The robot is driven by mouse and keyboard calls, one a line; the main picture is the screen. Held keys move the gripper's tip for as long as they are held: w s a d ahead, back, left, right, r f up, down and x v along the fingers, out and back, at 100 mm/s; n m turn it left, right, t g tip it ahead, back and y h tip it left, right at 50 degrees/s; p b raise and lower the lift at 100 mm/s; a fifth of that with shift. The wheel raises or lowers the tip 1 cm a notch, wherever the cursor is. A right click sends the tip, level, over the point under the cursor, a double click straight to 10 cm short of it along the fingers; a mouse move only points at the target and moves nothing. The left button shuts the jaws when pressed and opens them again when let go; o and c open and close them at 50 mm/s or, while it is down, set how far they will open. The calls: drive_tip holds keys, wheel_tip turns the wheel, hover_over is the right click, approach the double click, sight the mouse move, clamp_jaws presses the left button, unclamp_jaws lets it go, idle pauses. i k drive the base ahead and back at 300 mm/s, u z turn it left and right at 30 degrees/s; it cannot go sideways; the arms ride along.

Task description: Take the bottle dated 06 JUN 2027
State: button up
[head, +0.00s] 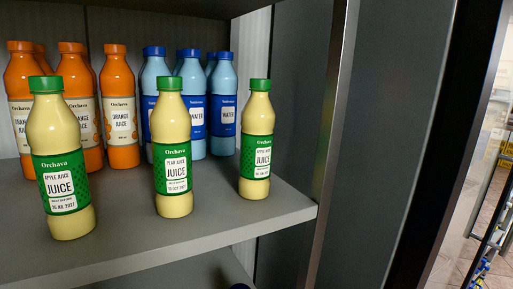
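Three pale yellow juice bottles with green caps stand upright at the front of the grey shelf (222,222). The left bottle (60,165) has an apple juice label with a small date that seems to read JUL 2027. The middle bottle (173,150) has a pear juice label with a date that seems to read OCT 2027. The right bottle (257,140) has an apple juice label; its date print is too small to read surely, perhaps JUN 2027. It stands apart, near the shelf's right end. My gripper is not in view.
Orange juice bottles (118,110) stand behind at the left. Blue water bottles (222,105) stand behind the middle and right juice bottles. A dark side panel with a metal edge (333,110) bounds the shelf at right. Another shelf hangs above.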

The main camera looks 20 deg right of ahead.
sight(258, 116)
drive_tip(key=z, duration=2.4)
drive_tip(key=k, duration=0.8)
drive_tip(key=u, duration=1.75)
drive_tip(key=i, duration=1)
drive_tip(key=z, duration=0.05)
